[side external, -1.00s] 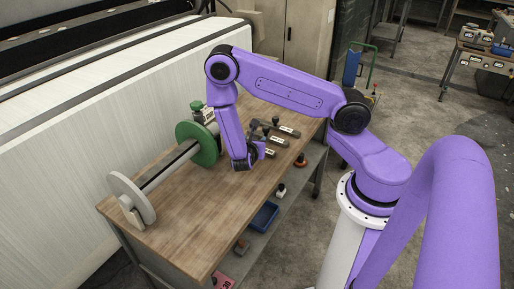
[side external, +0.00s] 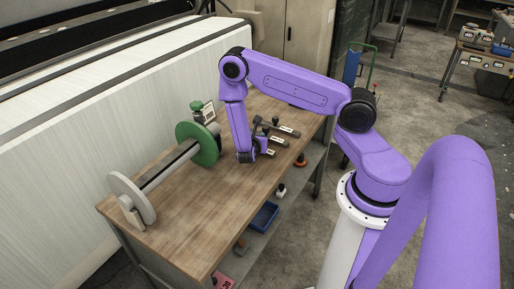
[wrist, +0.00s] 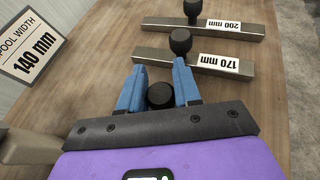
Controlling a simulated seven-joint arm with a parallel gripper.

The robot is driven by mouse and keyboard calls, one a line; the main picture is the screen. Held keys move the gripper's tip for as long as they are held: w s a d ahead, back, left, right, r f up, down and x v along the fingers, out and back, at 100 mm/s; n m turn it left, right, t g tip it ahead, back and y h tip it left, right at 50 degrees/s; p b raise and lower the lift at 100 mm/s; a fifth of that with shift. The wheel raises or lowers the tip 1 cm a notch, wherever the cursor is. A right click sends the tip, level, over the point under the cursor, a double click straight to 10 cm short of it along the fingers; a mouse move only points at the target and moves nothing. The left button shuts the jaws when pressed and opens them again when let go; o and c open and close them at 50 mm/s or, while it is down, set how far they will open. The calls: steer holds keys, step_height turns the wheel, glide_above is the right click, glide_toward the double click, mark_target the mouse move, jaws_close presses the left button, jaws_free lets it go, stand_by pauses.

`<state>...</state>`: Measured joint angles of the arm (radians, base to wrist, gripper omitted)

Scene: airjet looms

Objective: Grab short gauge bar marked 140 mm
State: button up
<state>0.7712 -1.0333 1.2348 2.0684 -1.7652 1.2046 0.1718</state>
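My gripper (wrist: 158,66) has two blue fingers that stand apart, one on each side of a black round knob (wrist: 160,95). I cannot tell whether they touch the knob. The bar under this knob is hidden by my gripper, so its label cannot be read. Just beyond it lies a grey bar labelled 170 mm (wrist: 150,55) with a black knob, and beyond that a bar labelled 200 mm (wrist: 160,25). In the side view my gripper (side external: 246,157) is low over the table, beside the near end of the row of bars (side external: 290,131).
A sign reading 140 mm spool width (wrist: 32,50) stands at the upper left of the wrist view. A spool with a green flange (side external: 200,143) and a pale flange (side external: 130,196) lies left of my gripper. The wooden table (side external: 210,215) is bare in front.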

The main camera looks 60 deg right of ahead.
jaws_close()
steer(key=shift+r, duration=0.75)
steer(key=s+a+r, duration=0.3)
steer(key=s+r, duration=0.2)
steer(key=s, duration=0.1)
steer(key=s+a+r, duration=0.2)
steer(key=s+r, duration=0.4)
steer(key=shift+s+a+r, duration=0.25)
steer(key=shift+s+a, duration=0.15)
